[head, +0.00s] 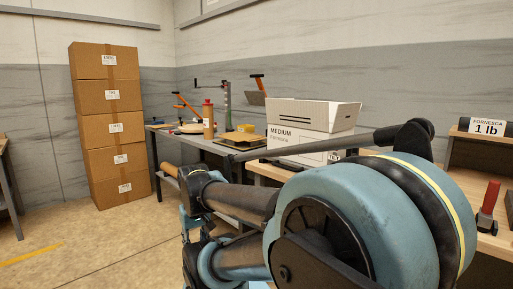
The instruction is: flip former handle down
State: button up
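My arm fills the foreground, with a large blue joint and dark links reaching left. I cannot make out gripper fingers; the far end of the arm is largely hidden behind its own links. No part is clearly recognisable as the former. A dark upright stand with a greenish post and a crank-like arm (227,97) rises at the back of the grey bench.
A white box marked MEDIUM (297,132) sits on the wooden table behind my arm. Stacked cartons (108,122) stand at left. A red-handled tool (489,205) is at right. Left floor is clear.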

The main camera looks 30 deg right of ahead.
aim_at(255, 98)
jog(key=k, duration=0.2)
jog(key=z, duration=0.85)
jog(key=i, duration=1)
jog(key=k, duration=0.6)
jog(key=u, duration=0.75)
jog(key=i, duration=1.3)
jog(key=z, duration=0.1)
